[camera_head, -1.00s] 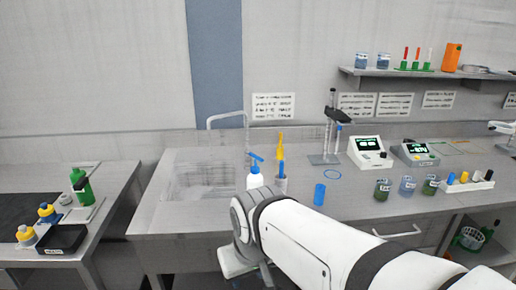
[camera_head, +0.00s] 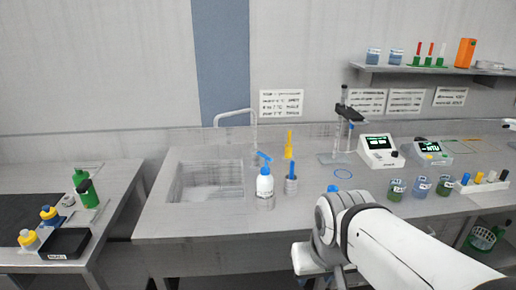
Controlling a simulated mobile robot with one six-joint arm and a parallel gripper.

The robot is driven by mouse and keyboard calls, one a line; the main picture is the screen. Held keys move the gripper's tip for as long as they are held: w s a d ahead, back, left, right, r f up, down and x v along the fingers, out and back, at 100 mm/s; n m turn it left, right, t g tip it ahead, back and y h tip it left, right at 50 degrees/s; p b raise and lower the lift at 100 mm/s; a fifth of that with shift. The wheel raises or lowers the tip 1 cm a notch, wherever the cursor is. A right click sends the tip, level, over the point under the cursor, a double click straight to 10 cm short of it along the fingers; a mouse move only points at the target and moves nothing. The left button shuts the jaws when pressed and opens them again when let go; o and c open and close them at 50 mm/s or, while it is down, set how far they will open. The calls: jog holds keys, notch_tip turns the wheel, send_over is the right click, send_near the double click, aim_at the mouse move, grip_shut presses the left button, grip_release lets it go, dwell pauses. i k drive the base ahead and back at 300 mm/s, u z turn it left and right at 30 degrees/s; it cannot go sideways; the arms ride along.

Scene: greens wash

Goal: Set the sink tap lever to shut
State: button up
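The sink (camera_head: 207,183) is a grey basin set in the left part of the steel bench. A pale tap (camera_head: 235,113) with an arched spout stands behind it at its right. I cannot make out the lever or its position; the wash bottle stands in front of the area right of the tap. My arm reaches in from the lower right, in front of the bench. My gripper is hardly visible at the bottom edge, below the wrist, and its fingers cannot be made out. It is well apart from the tap.
A white wash bottle (camera_head: 265,187) with a blue top and a holder (camera_head: 291,185) with a yellow tool stand right of the sink. A stand (camera_head: 341,135), meters (camera_head: 380,150) and jars (camera_head: 396,190) are further right. A side table (camera_head: 110,180) is at left.

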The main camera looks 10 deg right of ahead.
aim_at(255, 152)
jog(key=u, duration=0.05)
jog(key=i, duration=1.2)
jog(key=z, duration=0.05)
